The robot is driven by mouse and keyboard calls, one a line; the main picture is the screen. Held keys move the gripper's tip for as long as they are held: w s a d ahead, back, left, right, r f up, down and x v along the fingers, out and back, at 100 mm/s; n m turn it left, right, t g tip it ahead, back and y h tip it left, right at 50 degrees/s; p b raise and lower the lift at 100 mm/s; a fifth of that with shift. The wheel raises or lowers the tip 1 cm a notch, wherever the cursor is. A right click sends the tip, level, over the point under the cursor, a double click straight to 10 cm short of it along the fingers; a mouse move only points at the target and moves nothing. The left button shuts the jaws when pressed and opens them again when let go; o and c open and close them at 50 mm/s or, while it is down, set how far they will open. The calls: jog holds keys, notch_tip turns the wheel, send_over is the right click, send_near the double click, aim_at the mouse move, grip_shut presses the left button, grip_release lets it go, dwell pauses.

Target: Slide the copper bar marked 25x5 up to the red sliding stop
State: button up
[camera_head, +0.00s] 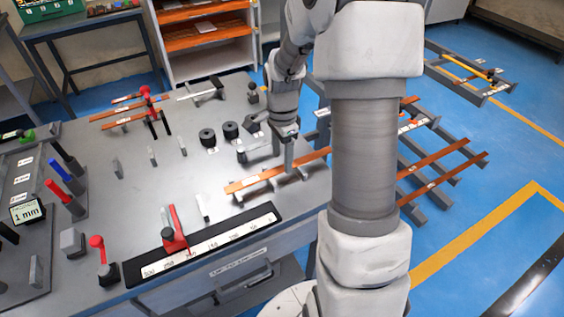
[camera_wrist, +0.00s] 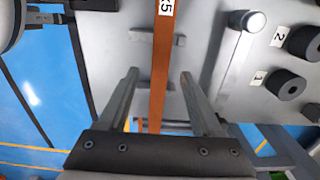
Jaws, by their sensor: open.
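A copper bar (camera_head: 262,176) with a small white label lies on short grey supports near the bench's front right edge. My gripper (camera_head: 289,165) is at the right part of the bar. In the wrist view my gripper (camera_wrist: 159,76) is open, one finger on each side of the bar, with gaps to both. I cannot tell how far the tips reach down. The red sliding stop (camera_head: 173,230) stands on the scale, left of the bar's left end.
The dark-edged scale (camera_head: 222,240) runs along the bench front. Two black rollers (camera_head: 207,137) stand behind the bar, marked 1 and 2 in the wrist view (camera_wrist: 285,84). Small upright posts (camera_head: 203,207) stand left of the bar. More copper bars (camera_head: 440,170) lie on a rack at right.

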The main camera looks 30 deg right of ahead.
jog(key=shift+f, duration=1.05)
grip_shut()
jog(key=shift+a, duration=0.15)
dwell(0.7)
